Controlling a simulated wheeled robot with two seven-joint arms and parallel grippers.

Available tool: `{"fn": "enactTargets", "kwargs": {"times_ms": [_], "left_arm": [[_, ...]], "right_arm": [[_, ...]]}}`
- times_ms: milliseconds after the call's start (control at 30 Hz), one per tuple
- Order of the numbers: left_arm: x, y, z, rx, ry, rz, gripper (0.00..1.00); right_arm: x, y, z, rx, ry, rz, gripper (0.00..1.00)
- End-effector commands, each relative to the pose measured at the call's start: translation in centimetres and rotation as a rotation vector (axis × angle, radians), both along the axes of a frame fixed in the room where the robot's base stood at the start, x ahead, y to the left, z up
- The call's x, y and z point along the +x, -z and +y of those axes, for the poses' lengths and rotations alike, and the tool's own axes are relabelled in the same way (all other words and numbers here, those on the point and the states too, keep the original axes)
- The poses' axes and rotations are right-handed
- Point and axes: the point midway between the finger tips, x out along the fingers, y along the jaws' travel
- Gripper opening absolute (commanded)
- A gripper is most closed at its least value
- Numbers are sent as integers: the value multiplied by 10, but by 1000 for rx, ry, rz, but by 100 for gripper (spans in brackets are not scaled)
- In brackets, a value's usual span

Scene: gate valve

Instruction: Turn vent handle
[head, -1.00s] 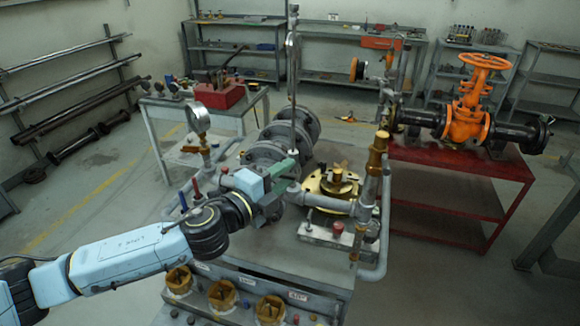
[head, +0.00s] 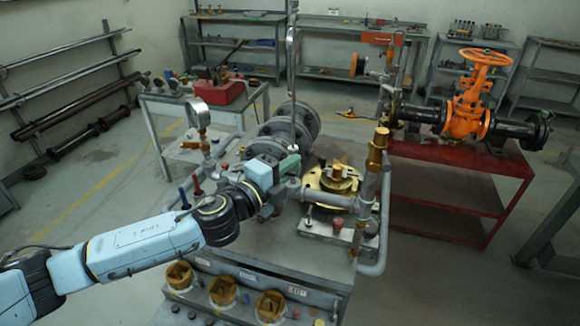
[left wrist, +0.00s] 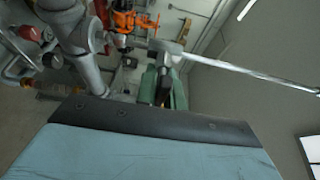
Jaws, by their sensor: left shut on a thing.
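My left gripper (head: 290,167), with green fingers, is at the pipework in the middle of the bench, at the foot of a thin upright metal rod (head: 292,75). It is shut on a small part there, which I take to be the vent handle; the fingers hide most of it. In the left wrist view the green fingers (left wrist: 165,87) close around a grey fitting (left wrist: 166,47), from which the bright rod (left wrist: 240,69) runs to the right. My right gripper is not in view.
A brass flange (head: 335,180) and pipe uprights (head: 375,165) stand close right of the gripper. A pressure gauge (head: 198,113) and flanged pipe (head: 268,150) are left and behind. An orange gate valve (head: 468,105) sits on a red table (head: 450,165).

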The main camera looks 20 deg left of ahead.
Motion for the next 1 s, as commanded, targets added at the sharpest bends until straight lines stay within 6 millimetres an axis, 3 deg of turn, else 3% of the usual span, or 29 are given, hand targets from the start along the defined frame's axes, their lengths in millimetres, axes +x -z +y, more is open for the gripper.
{"fn": "enactTargets", "kwargs": {"times_ms": [367,1000], "left_arm": [[0,4,-1,-129,0,6,0],[0,-1,0,-716,2,27,0]], "right_arm": [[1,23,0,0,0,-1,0],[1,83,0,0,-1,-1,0]]}}
